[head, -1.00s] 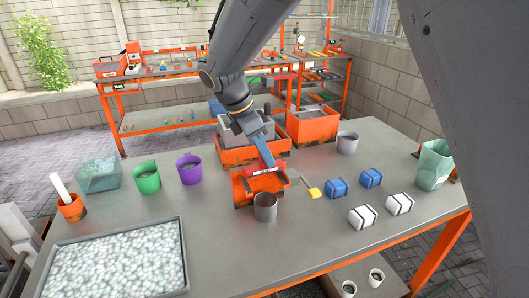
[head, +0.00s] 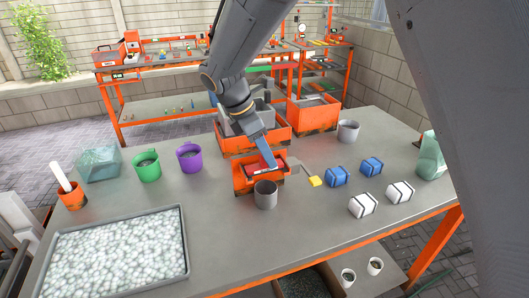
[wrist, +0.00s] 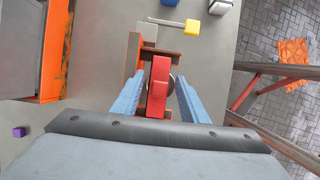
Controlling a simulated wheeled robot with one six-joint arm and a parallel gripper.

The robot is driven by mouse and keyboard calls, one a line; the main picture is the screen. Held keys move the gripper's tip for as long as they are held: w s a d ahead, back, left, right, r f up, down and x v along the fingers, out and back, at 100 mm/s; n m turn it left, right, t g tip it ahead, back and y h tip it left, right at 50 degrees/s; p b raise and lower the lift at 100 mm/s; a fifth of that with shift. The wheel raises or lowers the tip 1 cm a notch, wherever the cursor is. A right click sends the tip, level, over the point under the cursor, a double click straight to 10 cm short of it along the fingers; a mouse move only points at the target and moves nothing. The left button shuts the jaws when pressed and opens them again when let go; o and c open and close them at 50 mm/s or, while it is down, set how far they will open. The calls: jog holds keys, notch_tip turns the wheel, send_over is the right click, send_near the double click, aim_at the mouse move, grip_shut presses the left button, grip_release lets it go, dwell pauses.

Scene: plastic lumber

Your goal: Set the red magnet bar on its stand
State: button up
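The red magnet bar (head: 255,170) lies at the orange stand (head: 243,186) in the middle of the table. In the wrist view the red bar (wrist: 158,84) is lengthwise between my blue fingers, over the stand (wrist: 133,52). My gripper (head: 269,164) points down at the bar. In the wrist view my gripper (wrist: 161,82) is open, with a narrow gap between each finger and the bar. The finger hides part of the bar in the head view, so I cannot tell exactly how it seats.
A grey cup (head: 265,195) stands just in front of the stand. A rod with a yellow end (head: 315,181) sticks out to its right, near blue blocks (head: 337,176). An orange bin (head: 236,145) is close behind.

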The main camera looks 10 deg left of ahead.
jog(key=b+v, duration=0.2)
jog(key=v, duration=0.5)
jog(key=shift+r, duration=0.4)
jog(key=shift+s+a, duration=0.1)
jog(key=s+d+f+m+g+y, duration=0.1)
jog(key=s+d+f+m, duration=0.15)
jog(key=d+m, duration=0.45)
jog(key=s+d+f+m+y, duration=0.15)
jog(key=d+f+m, duration=0.25)
jog(key=d, duration=0.7)
jog(key=s+d+f+m+g+y, duration=0.1)
jog(key=s+d+f+m, duration=0.15)
jog(key=d+m, duration=0.45)
jog(key=s+d+f+m, duration=0.3)
jog(key=s+d+m, duration=0.3)
jog(key=s+d, duration=0.2)
jog(key=shift+d+f+t, duration=0.35)
jog(key=shift+d+t, duration=0.05)
jog(key=shift+d, duration=0.4)
